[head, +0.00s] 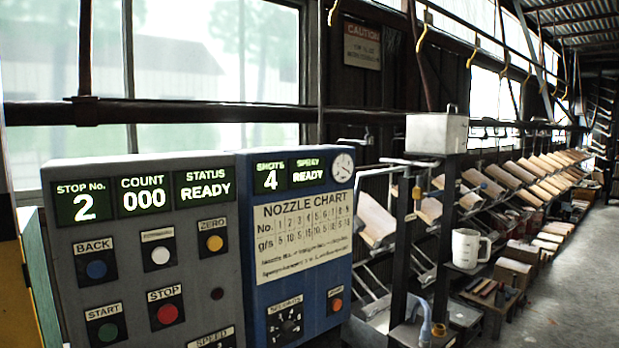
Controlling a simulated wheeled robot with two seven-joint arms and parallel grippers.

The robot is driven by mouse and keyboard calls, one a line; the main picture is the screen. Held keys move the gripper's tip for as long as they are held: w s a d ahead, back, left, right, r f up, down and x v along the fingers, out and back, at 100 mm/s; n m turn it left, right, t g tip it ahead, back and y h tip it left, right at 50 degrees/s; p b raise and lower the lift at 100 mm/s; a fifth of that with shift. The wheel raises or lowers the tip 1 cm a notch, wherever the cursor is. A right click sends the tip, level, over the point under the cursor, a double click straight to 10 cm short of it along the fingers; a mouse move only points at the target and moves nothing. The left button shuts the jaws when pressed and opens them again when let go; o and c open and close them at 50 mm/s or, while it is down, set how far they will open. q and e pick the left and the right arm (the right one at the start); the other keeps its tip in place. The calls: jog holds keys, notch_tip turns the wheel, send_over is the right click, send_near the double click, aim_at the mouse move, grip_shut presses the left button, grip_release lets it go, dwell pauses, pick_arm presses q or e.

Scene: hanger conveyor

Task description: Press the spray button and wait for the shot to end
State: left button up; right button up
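The blue control box (250,305) stands right of centre-left in the head view. Its displays read a shots count of 4 (271,179) and READY (307,175) under a small label that looks like SPRAY. An orange-red button (336,304) sits at its lower right, under a small label too blurred to read surely; it looks like the spray button. A dark selector knob (285,325) is to the left of this button. Nothing touches the button. Neither of my grippers is in view.
A grey panel (130,250) adjoins on the left, with STOP No. 2, COUNT 000, STATUS READY and several buttons. A nozzle chart (303,236) is on the blue box. To the right are a white jug (467,248), a metal tank (436,134) and sloped racks. Floor (570,290) is clear at far right.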

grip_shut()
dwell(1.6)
